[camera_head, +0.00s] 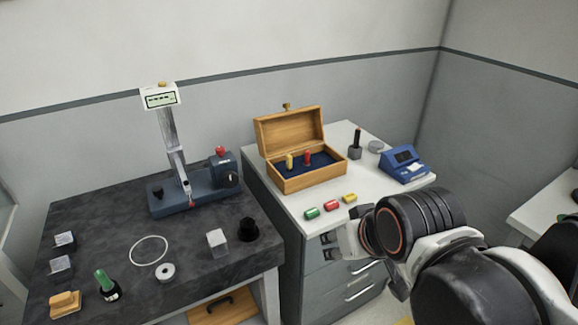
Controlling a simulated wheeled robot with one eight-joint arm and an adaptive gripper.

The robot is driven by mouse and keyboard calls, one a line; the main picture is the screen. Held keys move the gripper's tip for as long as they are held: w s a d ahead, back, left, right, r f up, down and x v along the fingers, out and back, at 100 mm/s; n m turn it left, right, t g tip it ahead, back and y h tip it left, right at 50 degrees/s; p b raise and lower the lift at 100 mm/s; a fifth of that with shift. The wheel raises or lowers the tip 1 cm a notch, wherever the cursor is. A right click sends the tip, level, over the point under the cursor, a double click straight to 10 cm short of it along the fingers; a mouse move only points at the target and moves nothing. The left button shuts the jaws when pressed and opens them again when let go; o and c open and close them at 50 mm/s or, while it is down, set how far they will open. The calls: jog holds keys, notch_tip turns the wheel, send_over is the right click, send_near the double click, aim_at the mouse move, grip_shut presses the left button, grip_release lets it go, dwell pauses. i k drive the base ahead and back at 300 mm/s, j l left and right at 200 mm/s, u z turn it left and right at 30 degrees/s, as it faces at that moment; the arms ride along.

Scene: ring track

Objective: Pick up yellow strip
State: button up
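A small yellow strip (349,198) lies on the white top of a grey drawer cabinet (385,191). It is at the right end of a short row with a red piece (331,205) and a green piece (312,213). My gripper (328,246) is in front of the row, near the cabinet's front edge and below the strip in the picture. Its fingertips point left and look apart, with nothing seen between them. The gripper appears clear of the strip.
An open wooden box (312,178) holding a yellow and a red upright piece stands behind the row. A blue device (404,165) stands at the back right. The dark table (190,246) at left carries a measuring stand (175,140) and several small items.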

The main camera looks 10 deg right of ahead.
aim_at(289, 158)
jog(key=i+l+u, duration=0.2)
jog(key=l, duration=0.15)
jog(key=i+l+u, duration=0.25)
jog(key=l, duration=0.15)
jog(key=l+u, duration=0.2)
jog(key=l, duration=0.15)
jog(key=i+l+u, duration=0.1)
jog(key=l+u, duration=0.15)
jog(key=l, duration=0.2)
jog(key=l+u, duration=0.2)
jog(key=l, duration=0.25)
jog(key=i, duration=0.05)
